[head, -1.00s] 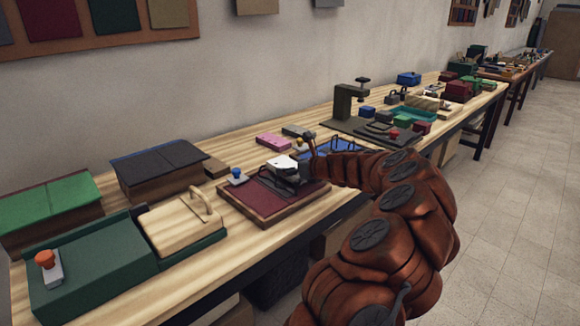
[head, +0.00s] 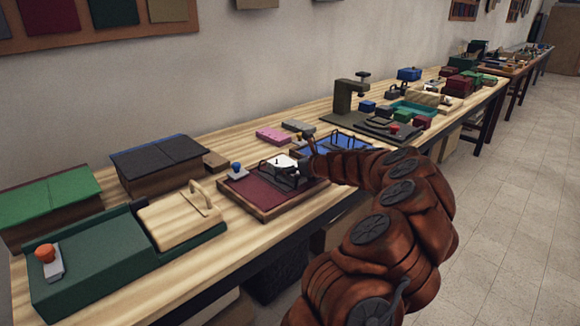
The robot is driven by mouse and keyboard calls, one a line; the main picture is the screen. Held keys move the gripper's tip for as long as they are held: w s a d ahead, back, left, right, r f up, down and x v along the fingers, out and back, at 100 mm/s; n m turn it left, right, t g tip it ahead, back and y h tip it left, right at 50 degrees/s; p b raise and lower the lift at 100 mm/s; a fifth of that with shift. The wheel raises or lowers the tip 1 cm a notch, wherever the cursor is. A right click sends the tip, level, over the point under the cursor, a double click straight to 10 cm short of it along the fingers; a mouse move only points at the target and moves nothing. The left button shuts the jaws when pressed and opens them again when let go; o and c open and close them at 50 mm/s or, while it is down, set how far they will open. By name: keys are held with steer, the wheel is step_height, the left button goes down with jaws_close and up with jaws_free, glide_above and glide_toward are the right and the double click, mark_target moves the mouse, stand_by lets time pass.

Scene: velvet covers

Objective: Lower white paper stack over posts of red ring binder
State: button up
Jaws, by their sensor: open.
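The red ring binder (head: 258,191) lies open in a wooden tray (head: 265,214) on the near bench, its maroon face up. The small white paper stack (head: 283,162) is at the binder's far right part, beside thin dark metal loops. My gripper (head: 288,176) is open, low over the binder's right side, right at the paper stack's near edge. My dark fingers cover part of the stack and the binder. The view is too small to tell whether the posts pass through the paper or whether my fingers touch it.
A blue-knobbed tool (head: 237,171) stands at the binder's far left corner. A green box with a wooden lid (head: 180,218) is to the left. A blue ring binder (head: 328,145), a pink block (head: 273,136) and a dark press (head: 346,104) are beyond. Bare bench lies in front.

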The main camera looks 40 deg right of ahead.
step_height(320, 180, up, 10)
stand_by(0.8)
stand_by(0.8)
